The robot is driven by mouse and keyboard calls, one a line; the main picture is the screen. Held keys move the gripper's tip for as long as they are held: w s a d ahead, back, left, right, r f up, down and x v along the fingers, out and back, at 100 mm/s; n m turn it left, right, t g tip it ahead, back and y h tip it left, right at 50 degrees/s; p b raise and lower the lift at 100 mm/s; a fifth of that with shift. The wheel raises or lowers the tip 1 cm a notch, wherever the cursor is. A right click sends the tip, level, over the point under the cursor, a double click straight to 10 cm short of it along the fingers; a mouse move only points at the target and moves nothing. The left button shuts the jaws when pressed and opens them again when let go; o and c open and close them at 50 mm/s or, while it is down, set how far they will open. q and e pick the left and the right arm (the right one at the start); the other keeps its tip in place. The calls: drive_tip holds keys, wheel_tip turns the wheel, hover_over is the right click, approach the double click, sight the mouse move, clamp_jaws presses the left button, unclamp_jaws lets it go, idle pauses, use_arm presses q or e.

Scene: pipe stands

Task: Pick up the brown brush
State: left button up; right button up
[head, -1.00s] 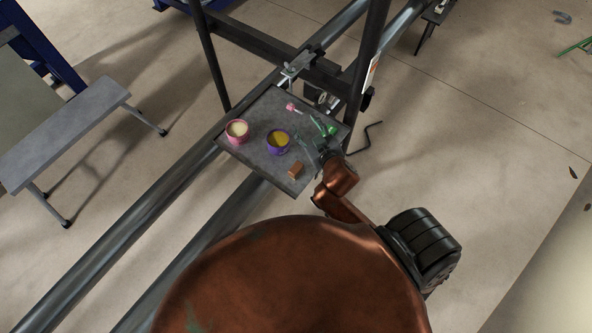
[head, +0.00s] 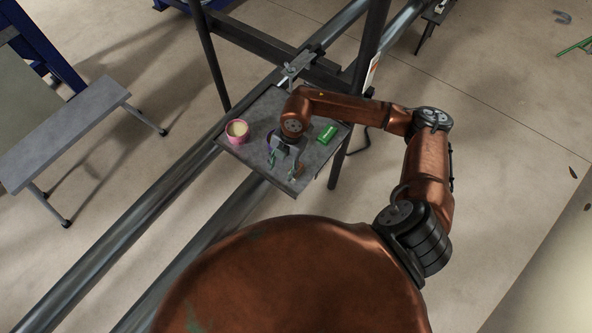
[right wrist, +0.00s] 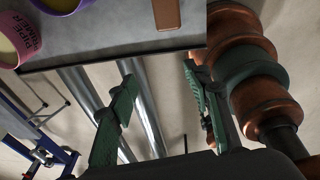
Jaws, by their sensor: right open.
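A small brown block-like thing, which I take for the brown brush, lies near the tray's front edge; it shows at the top of the right wrist view (right wrist: 166,13), cut off by the frame. In the head view it is mostly hidden by my right gripper. My right gripper (head: 283,166) is over the front part of the tray, pointing down, with its fingers apart and nothing between them. In the right wrist view the green fingers of the gripper (right wrist: 160,82) are spread, with the brown thing beyond their tips. My left gripper is not in view.
The grey tray (head: 248,155) holds a pink cup (head: 237,131), a purple cup (right wrist: 60,4) mostly hidden in the head view, and a green object (head: 327,133). Two long pipes (head: 150,205) run below. A dark frame post (head: 366,60) stands behind, and a bench (head: 65,130) at left.

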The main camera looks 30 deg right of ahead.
drive_tip(key=d, duration=0.2)
drive_tip(key=d+h, duration=0.1)
drive_tip(key=d, duration=0.1)
drive_tip(key=w+d+m+h, duration=0.1)
drive_tip(key=d, duration=0.1)
drive_tip(key=shift+d+f+h, duration=0.3)
drive_tip(key=shift+f, duration=0.45)
drive_tip(key=shift+a+f+p, duration=0.15)
drive_tip(key=shift+f+p, duration=0.5)
drive_tip(key=shift+f, duration=2.45)
drive_tip(key=shift+c, duration=0.7)
clamp_jaws()
